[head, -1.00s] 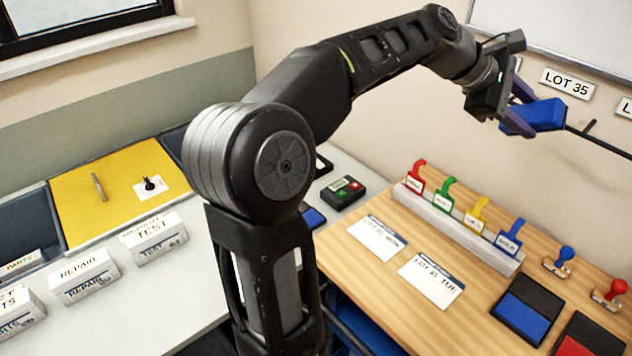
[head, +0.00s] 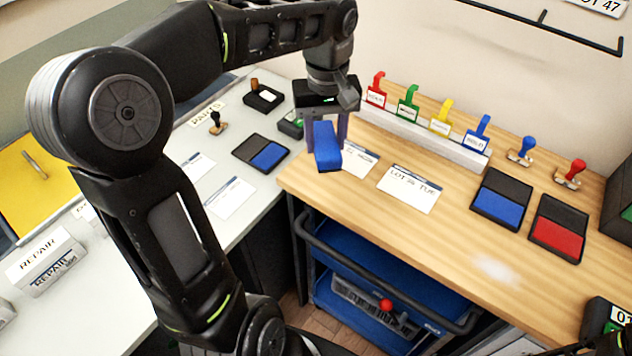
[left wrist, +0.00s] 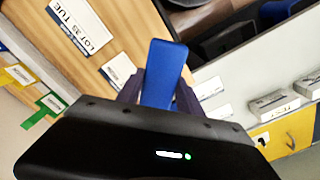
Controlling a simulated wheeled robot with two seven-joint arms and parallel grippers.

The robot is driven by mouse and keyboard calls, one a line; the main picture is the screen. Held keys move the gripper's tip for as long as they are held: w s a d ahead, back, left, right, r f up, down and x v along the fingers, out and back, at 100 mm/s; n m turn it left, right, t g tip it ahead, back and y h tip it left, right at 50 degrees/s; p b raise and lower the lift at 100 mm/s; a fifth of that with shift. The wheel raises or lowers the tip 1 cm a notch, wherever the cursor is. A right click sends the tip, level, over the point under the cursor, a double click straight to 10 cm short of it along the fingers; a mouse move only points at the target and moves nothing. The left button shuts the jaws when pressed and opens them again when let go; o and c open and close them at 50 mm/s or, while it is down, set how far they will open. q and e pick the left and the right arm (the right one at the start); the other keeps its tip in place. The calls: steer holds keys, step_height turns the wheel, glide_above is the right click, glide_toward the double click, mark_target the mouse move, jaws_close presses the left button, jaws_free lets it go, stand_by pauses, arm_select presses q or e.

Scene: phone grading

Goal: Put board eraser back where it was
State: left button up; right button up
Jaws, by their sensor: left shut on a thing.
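The board eraser (head: 326,147) is a blue block held in my left gripper (head: 326,122). The gripper points down and is shut on it. The left wrist view also shows the blue eraser (left wrist: 163,75) between the two fingers (left wrist: 160,92). My right gripper is not in view.
The wooden table (head: 452,227) holds colored tags (head: 409,103), lot cards, stamps (head: 522,150) and ink pads (head: 500,200). The white table (head: 190,270) has an ink pad (head: 262,153) and cards. A blue cart (head: 380,290) stands below. A black wall rail (head: 545,22) is at upper right.

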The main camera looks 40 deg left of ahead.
arm_select(q)
glide_above(324, 183)
steer(key=shift+f+p, duration=0.4)
steer(key=shift+f, duration=2.75)
steer(key=shift+f, duration=1.85)
steer(key=o, duration=1.2)
step_height(324, 183, up, 12)
